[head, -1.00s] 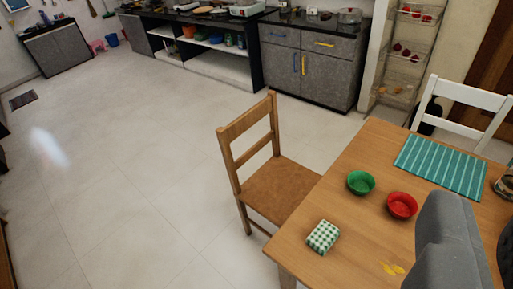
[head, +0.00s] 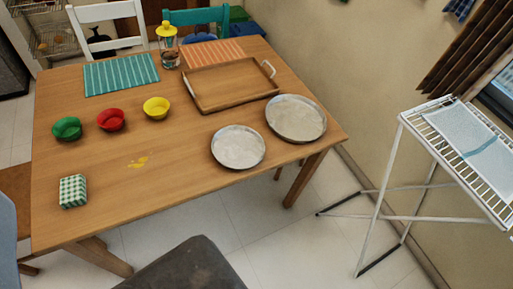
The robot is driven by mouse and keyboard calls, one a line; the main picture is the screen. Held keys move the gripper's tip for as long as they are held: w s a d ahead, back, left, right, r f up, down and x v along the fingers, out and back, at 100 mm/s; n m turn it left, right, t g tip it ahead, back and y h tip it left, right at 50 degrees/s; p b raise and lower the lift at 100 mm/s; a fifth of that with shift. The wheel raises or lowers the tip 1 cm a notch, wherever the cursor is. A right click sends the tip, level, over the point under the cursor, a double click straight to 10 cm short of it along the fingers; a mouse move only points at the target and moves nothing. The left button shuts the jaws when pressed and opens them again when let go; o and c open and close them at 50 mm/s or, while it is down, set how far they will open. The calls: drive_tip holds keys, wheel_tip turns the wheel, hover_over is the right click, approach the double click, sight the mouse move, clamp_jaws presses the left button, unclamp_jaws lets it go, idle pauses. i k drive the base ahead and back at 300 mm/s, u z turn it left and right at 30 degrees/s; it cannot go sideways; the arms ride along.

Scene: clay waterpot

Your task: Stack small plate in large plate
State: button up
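The small plate (head: 238,147) is a round, silvery metal plate lying flat near the table's front right edge. The large plate (head: 296,119) is a wider, similar metal plate, just to its right and a little farther back. The two lie side by side with a narrow gap, and both look empty. My gripper is not clearly seen in this view, so its fingers cannot be judged.
A dark, seat-like shape (head: 190,268) stands in front. A white drying rack (head: 385,180) stands right; floor between is clear.

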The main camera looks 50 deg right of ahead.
sight(294, 119)
drive_tip(key=z, duration=0.75)
drive_tip(key=i, duration=0.7)
drive_tip(key=u, duration=0.3)
